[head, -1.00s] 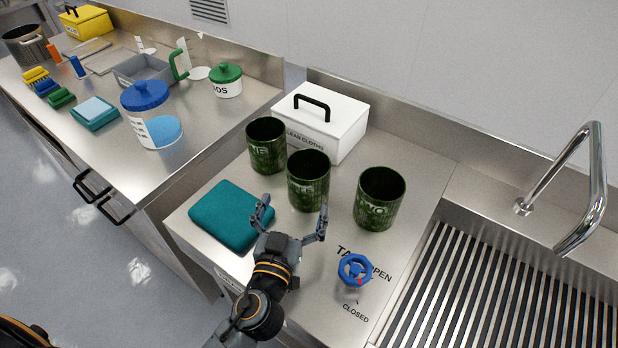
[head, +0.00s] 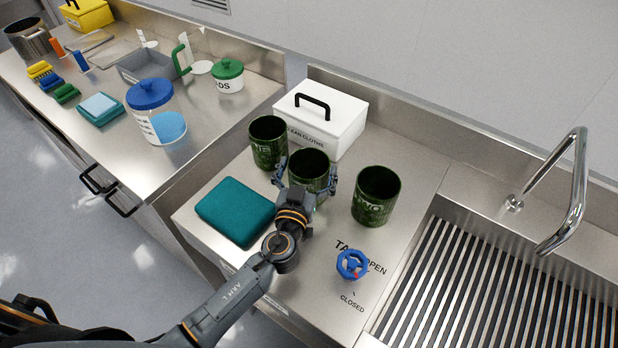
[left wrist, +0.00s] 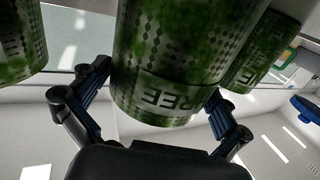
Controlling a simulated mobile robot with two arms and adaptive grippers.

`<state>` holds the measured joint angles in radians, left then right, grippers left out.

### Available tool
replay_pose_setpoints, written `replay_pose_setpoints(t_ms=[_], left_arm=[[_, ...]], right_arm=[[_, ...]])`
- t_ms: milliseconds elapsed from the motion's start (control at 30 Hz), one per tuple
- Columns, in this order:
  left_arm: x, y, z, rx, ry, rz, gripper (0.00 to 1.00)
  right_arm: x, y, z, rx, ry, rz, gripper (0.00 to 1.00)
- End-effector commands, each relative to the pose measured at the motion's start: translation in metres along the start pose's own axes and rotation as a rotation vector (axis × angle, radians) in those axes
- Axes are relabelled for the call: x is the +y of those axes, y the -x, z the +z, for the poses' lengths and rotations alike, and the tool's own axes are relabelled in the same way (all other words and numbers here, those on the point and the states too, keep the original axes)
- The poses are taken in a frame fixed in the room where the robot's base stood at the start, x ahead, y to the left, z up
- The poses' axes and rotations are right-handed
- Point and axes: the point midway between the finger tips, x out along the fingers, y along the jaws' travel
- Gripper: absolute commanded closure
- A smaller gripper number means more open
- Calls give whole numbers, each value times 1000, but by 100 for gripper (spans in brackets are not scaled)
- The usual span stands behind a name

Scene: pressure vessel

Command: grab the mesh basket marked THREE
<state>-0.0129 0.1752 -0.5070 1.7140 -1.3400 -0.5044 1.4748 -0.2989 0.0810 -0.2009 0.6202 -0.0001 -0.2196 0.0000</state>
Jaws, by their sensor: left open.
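Three green mesh baskets stand on the steel counter. The middle basket (head: 310,168) is partly hidden by my left gripper (head: 308,179) in the head view. In the left wrist view this basket (left wrist: 175,60) fills the middle, and its upside-down label shows "REE", matching THREE. My left gripper (left wrist: 152,105) is open, with one finger on each side of that basket; I cannot tell whether they touch it. The basket marked TWO (head: 376,196) stands to the right. Another basket (head: 268,143), its label ending in "NE", stands close on the left. My right gripper is not in view.
A white box (head: 325,120) labelled CLEAN CLOTHS stands behind the baskets. A teal folded cloth (head: 235,211) lies left of my gripper. A blue tap knob (head: 352,265) is at the front right, and a slatted sink (head: 480,290) lies farther right.

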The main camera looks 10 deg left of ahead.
Motion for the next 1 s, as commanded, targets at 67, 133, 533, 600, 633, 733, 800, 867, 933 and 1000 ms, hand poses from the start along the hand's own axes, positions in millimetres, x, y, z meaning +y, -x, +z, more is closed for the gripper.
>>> replay_pose_setpoints(t_ms=[67,133,533,600,633,733,800,867,933,1000], left_arm=[[0,0,0,0,0,0,0],[0,0,0,0,0,0,0],[0,0,-1,2,1,0,74],[0,0,-1,2,0,0,74],[0,0,-1,2,0,0,74],[0,0,-1,2,0,0,74],[0,0,-2,2,1,0,74],[0,0,-4,2,2,0,74],[0,0,-7,3,2,0,74],[0,0,-12,4,2,0,74]], right_arm=[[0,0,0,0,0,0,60],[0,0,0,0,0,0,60],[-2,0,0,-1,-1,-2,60],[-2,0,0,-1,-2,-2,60],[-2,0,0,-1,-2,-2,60],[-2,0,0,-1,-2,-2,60],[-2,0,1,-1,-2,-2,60],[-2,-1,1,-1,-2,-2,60],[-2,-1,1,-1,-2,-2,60],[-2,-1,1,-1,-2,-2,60]])
